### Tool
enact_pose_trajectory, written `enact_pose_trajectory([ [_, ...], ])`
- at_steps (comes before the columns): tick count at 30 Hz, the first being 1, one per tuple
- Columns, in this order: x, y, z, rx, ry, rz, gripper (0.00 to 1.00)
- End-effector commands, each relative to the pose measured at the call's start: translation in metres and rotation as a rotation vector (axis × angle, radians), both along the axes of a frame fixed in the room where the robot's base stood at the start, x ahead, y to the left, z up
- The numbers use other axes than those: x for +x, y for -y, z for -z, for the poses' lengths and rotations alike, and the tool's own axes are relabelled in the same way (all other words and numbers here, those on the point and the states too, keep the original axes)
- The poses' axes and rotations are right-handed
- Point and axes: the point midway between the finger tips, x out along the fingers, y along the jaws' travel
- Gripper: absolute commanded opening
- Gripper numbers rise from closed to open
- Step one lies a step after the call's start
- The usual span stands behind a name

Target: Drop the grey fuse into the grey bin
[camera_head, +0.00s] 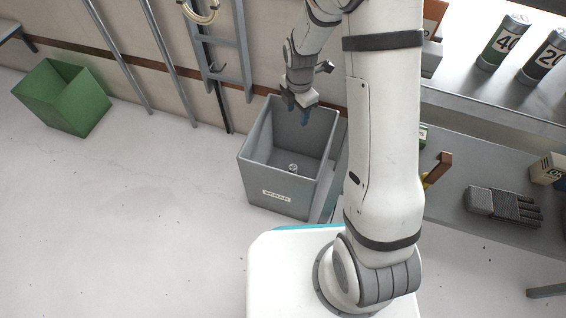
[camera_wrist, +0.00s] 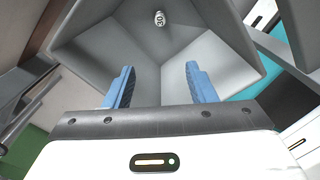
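The grey bin (camera_head: 262,178) stands on the floor left of my arm in the head view, with a label on its front. Its wall also shows in the wrist view (camera_wrist: 100,60). The grey fuse (camera_head: 293,168) lies inside on the bin's bottom. In the wrist view the fuse (camera_wrist: 159,18) shows a dark number on its pale end or side. My gripper (camera_head: 305,115) is over the bin's back part, pointing down into it. In the wrist view its blue fingers (camera_wrist: 158,86) are wide apart with nothing between them.
A green bin (camera_head: 62,98) stands at the left by the wall. A ladder (camera_head: 222,62) leans behind the grey bin. At the right, dark benches (camera_head: 470,165) hold labelled cylinders (camera_head: 502,42) and a grey ribbed block (camera_head: 503,205). The floor at the left is clear.

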Motion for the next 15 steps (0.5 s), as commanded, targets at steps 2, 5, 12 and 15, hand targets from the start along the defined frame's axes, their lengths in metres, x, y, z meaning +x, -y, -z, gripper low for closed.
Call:
enact_pose_trajectory([
  [2,0.0,0.0,0.0,0.0,0.0,0.0,0.55],
  [5,0.0,0.0,0.0,0.0,0.0,0.001,0.55],
  [12,0.001,0.0,-0.015,0.0,0.0,0.0,0.55],
  [15,0.002,0.0,-0.034,0.001,0.003,0.0,0.55],
])
